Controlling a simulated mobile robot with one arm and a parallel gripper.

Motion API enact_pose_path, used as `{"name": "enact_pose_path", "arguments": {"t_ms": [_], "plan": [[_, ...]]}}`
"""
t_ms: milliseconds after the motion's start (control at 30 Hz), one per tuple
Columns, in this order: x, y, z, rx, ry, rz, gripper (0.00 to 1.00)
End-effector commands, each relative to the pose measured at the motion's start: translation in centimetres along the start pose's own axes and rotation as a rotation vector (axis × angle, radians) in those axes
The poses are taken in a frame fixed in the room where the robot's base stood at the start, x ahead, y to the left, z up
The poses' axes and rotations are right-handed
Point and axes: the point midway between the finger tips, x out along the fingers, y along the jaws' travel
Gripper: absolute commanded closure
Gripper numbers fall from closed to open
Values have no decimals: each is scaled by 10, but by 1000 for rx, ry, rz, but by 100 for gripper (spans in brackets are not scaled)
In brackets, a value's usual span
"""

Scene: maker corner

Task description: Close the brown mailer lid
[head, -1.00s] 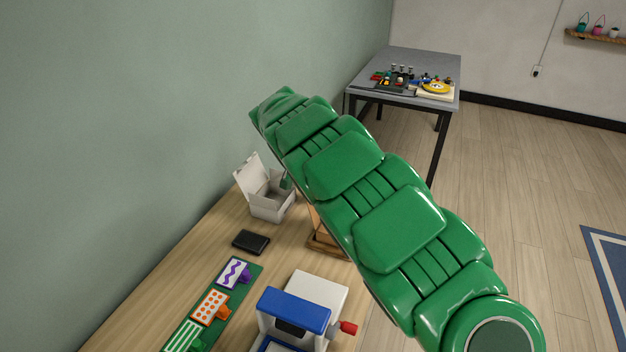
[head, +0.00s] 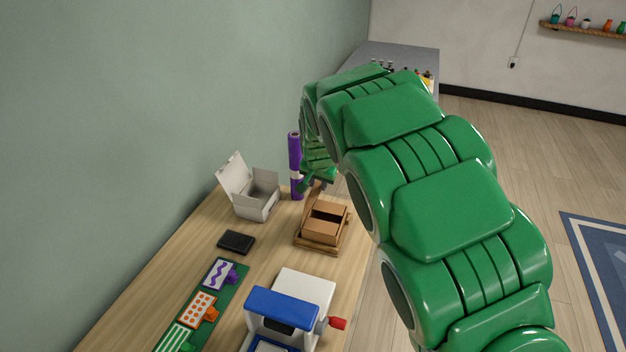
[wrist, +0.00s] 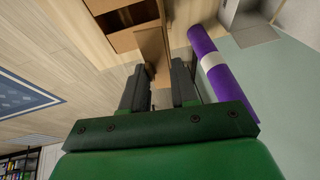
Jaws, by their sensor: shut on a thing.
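The brown mailer (head: 325,229) sits on a wooden stand on the table, its box part open at the top. Its lid (head: 316,193) stands raised at the far side, partly hidden by my gripper (head: 318,182). In the wrist view the lid (wrist: 153,45) reaches down between my gripper's fingers (wrist: 158,76), which are shut on its edge. The open box part of the mailer (wrist: 122,14) shows at the top of that view.
A purple roll with a white band (head: 295,160) stands close beside my gripper. An open white box (head: 262,200) is to its left. A black wallet-like item (head: 236,242), a green strip of pattern cards (head: 233,299) and a blue-and-white machine (head: 305,290) lie nearer.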

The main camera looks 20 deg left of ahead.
Motion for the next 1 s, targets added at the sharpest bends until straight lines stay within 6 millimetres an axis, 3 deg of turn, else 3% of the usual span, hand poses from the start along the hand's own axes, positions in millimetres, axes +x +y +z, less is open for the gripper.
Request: {"name": "enact_pose_path", "arguments": {"t_ms": [1000], "plan": [[14,49,7,139,-5,-331,100]]}}
